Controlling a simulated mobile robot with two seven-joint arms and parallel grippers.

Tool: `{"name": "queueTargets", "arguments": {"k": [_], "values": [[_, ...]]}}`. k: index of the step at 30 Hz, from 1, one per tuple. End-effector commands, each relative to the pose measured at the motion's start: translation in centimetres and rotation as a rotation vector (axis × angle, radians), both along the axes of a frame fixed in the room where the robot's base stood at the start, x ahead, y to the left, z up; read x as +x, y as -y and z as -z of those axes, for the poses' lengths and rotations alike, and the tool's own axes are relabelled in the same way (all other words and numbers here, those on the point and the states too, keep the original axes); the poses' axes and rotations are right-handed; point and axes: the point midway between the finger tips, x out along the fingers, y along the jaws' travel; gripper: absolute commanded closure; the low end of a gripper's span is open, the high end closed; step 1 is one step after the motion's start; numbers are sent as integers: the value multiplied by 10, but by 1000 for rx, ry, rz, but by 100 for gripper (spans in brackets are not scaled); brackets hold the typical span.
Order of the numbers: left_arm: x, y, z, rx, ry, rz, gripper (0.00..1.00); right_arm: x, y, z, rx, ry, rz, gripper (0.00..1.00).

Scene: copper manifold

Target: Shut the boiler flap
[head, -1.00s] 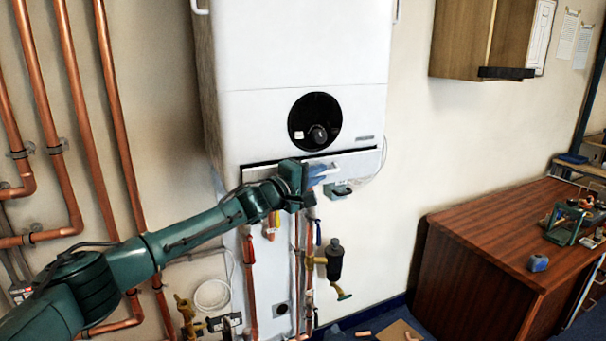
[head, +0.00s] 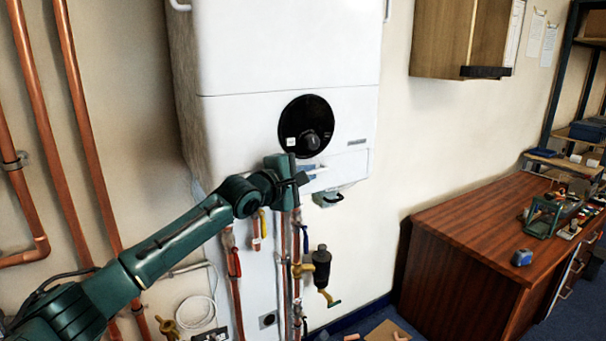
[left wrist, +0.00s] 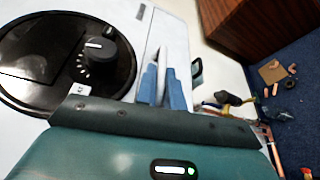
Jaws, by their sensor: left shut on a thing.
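The white boiler (head: 285,60) hangs on the wall, with a black round dial panel (head: 306,125) on its front. The boiler flap (head: 348,166) is the low strip under the dial. Its visible right part looks about flush with the front; its left part is hidden behind my gripper. My left gripper (head: 308,172) is at the flap, its blue fingers shut. In the left wrist view the blue fingers (left wrist: 162,86) close around a thin white part of the flap (left wrist: 159,62), beside the dial. My right gripper is not in view.
Copper pipes (head: 88,150) run down the wall at left. Valves and a black-and-brass fitting (head: 321,268) hang below the boiler. A wooden desk (head: 475,235) stands at right, with a cupboard (head: 440,38) above.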

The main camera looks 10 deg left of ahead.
Motion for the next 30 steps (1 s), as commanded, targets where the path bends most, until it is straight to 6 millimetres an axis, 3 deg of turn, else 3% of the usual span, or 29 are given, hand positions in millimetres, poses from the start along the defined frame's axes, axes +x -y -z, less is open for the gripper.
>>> {"name": "queueTargets", "arguments": {"k": [10,11,18,30], "values": [[1,-2,2,-5,-7,-4,100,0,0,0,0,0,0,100],[1,-2,1,-4,-6,-4,89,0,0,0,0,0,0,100],[0,-1,1,-3,-4,-3,69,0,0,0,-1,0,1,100],[-7,-5,1,-4,-3,0,69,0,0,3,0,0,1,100]]}}
